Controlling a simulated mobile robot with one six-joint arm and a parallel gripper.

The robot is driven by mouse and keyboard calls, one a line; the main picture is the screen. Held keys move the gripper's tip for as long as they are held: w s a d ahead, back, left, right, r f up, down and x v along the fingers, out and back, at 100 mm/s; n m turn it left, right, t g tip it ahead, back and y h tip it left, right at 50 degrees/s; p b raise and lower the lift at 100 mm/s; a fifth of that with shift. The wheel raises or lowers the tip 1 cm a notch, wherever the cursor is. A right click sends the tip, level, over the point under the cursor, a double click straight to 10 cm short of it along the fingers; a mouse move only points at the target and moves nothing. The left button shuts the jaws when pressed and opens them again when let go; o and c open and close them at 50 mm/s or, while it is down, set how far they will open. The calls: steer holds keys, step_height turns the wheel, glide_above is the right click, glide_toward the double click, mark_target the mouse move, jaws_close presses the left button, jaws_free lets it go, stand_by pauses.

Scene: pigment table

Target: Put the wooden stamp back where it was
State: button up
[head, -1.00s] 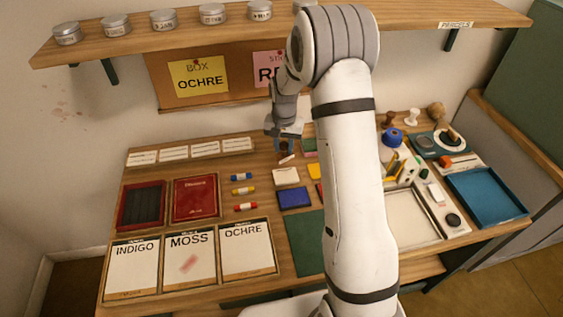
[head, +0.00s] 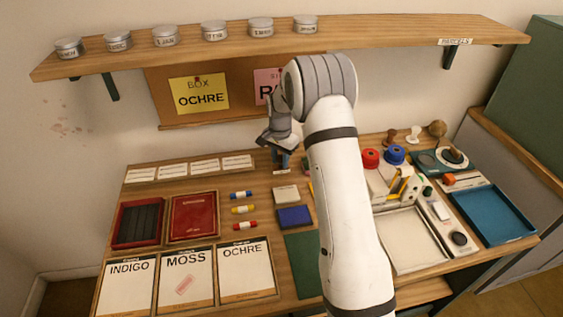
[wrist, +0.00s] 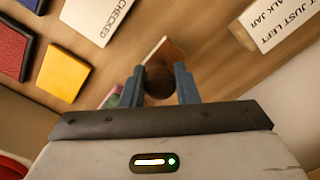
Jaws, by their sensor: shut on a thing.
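My gripper (wrist: 160,85) is shut on the dark round handle of the wooden stamp (wrist: 164,52) in the wrist view. The stamp's lighter wooden block shows beyond the fingertips. In the head view my gripper (head: 281,160) is over the back middle of the table, in front of the pinboard. The stamp is small there and mostly hidden by the fingers; I cannot tell whether it touches the table.
A row of white labels (head: 190,168) runs along the back left. The jar shelf (head: 240,42) hangs above. Bare wood surrounds the stamp in the wrist view.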

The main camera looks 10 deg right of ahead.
mark_target(280, 156)
steer(key=shift+f, duration=0.95)
steer(key=shift+f, duration=0.1)
steer(key=o, duration=0.8)
step_height(280, 156, up, 8)
steer(key=shift+f+b, duration=0.1)
steer(key=shift+b, duration=0.4)
